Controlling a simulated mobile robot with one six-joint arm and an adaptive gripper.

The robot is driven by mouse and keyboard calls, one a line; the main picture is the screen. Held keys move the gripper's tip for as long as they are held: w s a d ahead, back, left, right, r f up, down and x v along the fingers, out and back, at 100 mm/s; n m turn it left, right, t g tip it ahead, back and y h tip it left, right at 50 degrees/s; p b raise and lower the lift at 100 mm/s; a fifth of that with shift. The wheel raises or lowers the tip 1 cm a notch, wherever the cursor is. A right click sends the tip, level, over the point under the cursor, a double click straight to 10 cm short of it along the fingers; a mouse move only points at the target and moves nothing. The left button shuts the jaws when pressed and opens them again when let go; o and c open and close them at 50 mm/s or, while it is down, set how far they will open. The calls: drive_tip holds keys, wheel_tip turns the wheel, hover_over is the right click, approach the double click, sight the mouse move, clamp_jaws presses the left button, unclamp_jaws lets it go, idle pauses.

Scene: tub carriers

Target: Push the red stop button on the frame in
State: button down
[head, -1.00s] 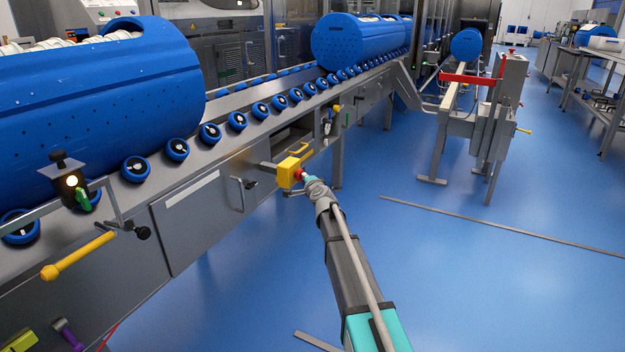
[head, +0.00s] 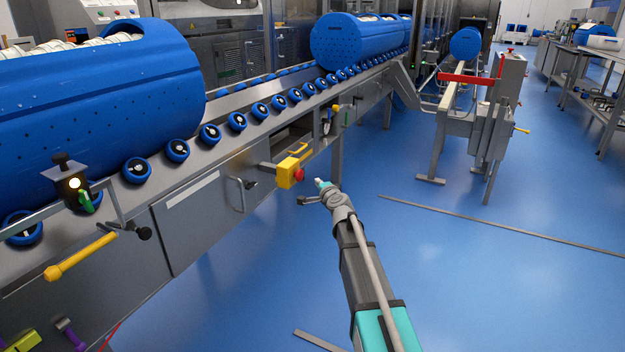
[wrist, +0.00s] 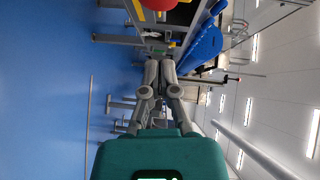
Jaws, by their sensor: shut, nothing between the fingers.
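The red stop button (head: 299,175) sits on the right face of a yellow box (head: 287,172) fixed to the side of the conveyor frame. In the head view my gripper (head: 321,184) is to the right of the button, with a visible gap between its tip and the button. My gripper (wrist: 158,62) is shut and empty in the wrist view. There the red button (wrist: 158,4) shows partly at the top edge, cut off by the picture, with a bit of the yellow box beside it.
The conveyor frame (head: 195,195) runs along the left, with blue rollers and blue tubs (head: 90,85) on top. A yellow-ended handle (head: 80,255) sticks out at the lower left. A grey stand with a red bar (head: 470,79) is at the back right. The blue floor on the right is mostly clear.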

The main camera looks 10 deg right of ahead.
drive_tip(key=v, duration=0.5)
drive_tip(key=shift+s+d, duration=0.1)
drive_tip(key=shift+s, duration=0.3)
